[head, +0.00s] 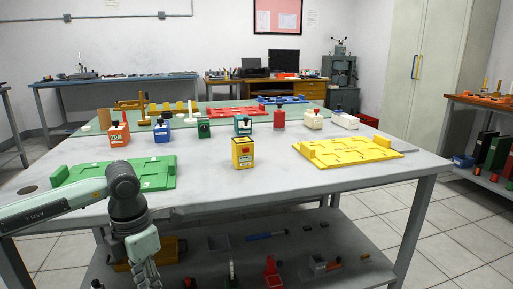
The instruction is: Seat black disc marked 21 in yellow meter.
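A yellow box-shaped meter (243,155) with a label on its front and a dark top stands near the middle of the grey table. I cannot make out a black disc marked 21 anywhere; its number would be too small to read. My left gripper (147,276) hangs low at the bottom edge, in front of the table, well apart from the meter. Its fingertips are cut off or unclear, so I cannot tell whether it is open. My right gripper is out of view.
A green board (160,180) lies at the table's left and a yellow board (350,153) at its right. Several coloured boxes, including a blue one (162,135) and a red one (280,119), stand behind the meter. The table (300,185) is bare in front. A lower shelf (335,262) holds loose items.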

